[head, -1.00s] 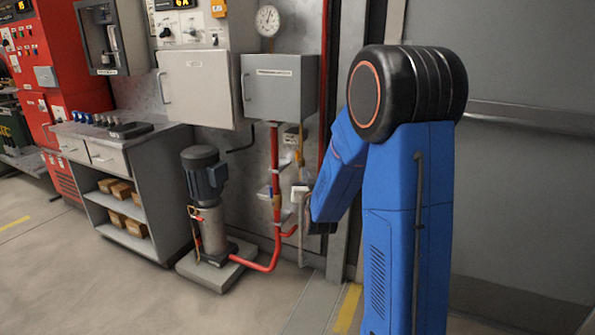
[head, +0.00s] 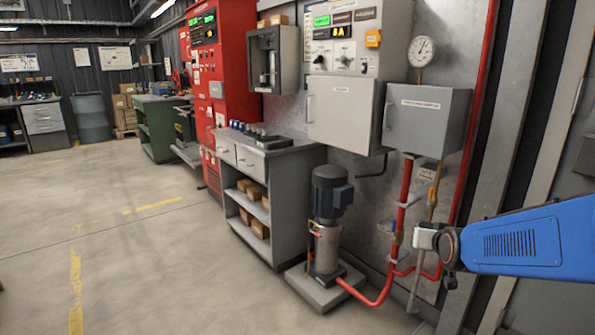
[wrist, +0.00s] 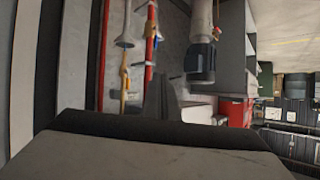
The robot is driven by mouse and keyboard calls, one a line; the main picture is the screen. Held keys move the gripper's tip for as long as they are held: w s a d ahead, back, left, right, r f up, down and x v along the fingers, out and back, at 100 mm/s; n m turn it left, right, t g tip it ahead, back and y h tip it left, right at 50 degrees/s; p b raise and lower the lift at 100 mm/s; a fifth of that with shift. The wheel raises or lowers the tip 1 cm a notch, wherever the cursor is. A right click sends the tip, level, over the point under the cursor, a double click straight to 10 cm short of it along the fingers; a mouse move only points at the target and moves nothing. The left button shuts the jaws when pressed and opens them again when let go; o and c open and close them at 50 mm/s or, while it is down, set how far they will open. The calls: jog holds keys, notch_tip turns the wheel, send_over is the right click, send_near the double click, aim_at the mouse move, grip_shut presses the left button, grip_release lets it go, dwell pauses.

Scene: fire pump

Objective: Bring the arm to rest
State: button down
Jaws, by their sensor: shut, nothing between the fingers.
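My gripper shows in the wrist view (wrist: 160,98) as a dark, narrow, tapered shape beyond the broad grey body at the bottom of the picture. Its fingers are together, with nothing between them. In the head view my blue arm reaches in from the right edge, its dark round joint near the red pipework. I cannot clearly make out the fingers there. The wrist view is turned upside down, and the pump (wrist: 202,60) hangs from its top edge. No held object is visible.
The grey pump with its dark motor (head: 332,193) stands on a low plinth left of my arm. A red pipe (head: 403,205) runs up to a grey box (head: 428,118). A shelf cabinet (head: 282,185) and red panel (head: 228,70) stand farther left. Open floor lies at the left.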

jog(key=s+a+f+n+g, duration=0.1)
jog(key=s+a+g, duration=0.1)
jog(key=s, duration=0.8)
jog(key=s+a+g+y, duration=0.1)
jog(key=s+a+g, duration=0.1)
jog(key=s, duration=0.9)
jog(key=s+a+f+n+g, duration=0.1)
jog(key=s+a+g, duration=0.1)
jog(key=s, duration=0.8)
jog(key=shift+s+a+f+n+g+y, duration=0.3)
jog(key=shift+s+g+y, duration=0.1)
jog(key=shift+g, duration=0.4)
jog(key=shift+w, duration=0.15)
